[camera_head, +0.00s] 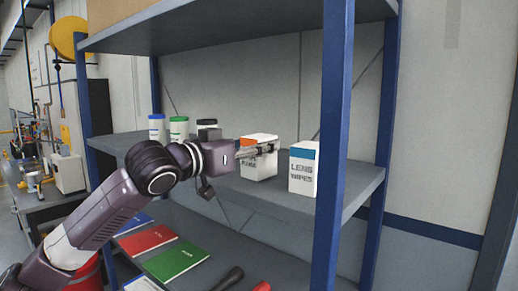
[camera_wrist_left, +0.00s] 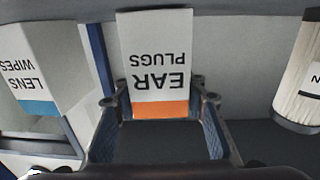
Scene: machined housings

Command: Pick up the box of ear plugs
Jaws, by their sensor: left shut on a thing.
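The box of ear plugs (camera_head: 262,170) is white with an orange band and dark lettering. It is upright at the middle shelf, and I cannot tell whether its base touches the shelf. My left gripper (camera_head: 265,150) is shut on its upper part, and the fingers hide some of its lettering. In the left wrist view the box (camera_wrist_left: 156,60) appears upside down between the two fingertips (camera_wrist_left: 158,102), with "EAR PLUGS" readable. My right gripper is not in view.
A white lens wipes box (camera_head: 303,172) with a blue band stands right of the ear plugs, near the blue shelf post (camera_head: 333,150). Several canisters (camera_head: 178,127) stand to the left. The upper shelf (camera_head: 200,33) is above. Red and green folders (camera_head: 176,261) lie below.

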